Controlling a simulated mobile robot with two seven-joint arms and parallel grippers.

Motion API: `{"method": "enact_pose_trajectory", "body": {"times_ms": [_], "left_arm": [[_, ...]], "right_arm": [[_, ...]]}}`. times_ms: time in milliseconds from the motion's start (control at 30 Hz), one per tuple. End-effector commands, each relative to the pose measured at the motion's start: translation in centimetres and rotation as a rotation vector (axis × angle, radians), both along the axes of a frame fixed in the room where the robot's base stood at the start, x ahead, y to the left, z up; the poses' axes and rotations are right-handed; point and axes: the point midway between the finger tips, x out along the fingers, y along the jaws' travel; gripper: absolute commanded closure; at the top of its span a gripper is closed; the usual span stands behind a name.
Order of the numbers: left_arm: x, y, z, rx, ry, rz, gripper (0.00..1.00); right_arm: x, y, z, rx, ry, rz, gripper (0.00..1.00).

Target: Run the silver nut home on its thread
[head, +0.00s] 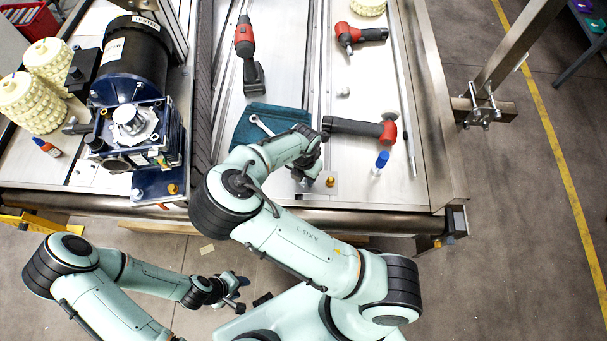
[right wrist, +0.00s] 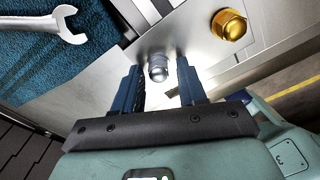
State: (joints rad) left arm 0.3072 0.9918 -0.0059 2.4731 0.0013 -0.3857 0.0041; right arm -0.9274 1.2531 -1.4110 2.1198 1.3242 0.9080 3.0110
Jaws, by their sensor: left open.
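The silver nut (right wrist: 157,67) stands on the bare steel plate in the right wrist view. The thread beneath it cannot be made out. My right gripper (right wrist: 160,72) has its two blue fingers apart, one on each side of the nut, with a visible gap to it. In the head view my right gripper (head: 309,172) is over the front edge of the bench and hides the silver nut. A gold nut (right wrist: 229,24) sits to the right of the silver one; it also shows in the head view (head: 330,181). My left gripper (head: 238,291) is open and empty, in front of the bench.
A wrench (head: 262,125) lies on a blue cloth (head: 243,133) behind the right gripper. A red and black power tool (head: 358,128) and a blue-capped bottle (head: 380,163) are to the right. A motor unit (head: 131,60) stands at the left.

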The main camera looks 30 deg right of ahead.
Motion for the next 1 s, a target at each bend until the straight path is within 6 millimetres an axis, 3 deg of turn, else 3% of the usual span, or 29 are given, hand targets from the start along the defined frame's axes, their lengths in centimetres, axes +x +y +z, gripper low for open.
{"method": "enact_pose_trajectory", "body": {"times_ms": [867,1000], "left_arm": [[0.9,0.0,1.0,0.0,-0.01,0.0,0.57],[0.9,0.0,1.0,0.0,-0.01,0.0,0.57]], "right_arm": [[0.1,0.2,0.0,0.002,-0.001,0.007,0.6],[0.2,0.3,0.2,0.012,-0.007,0.321,0.6]]}}
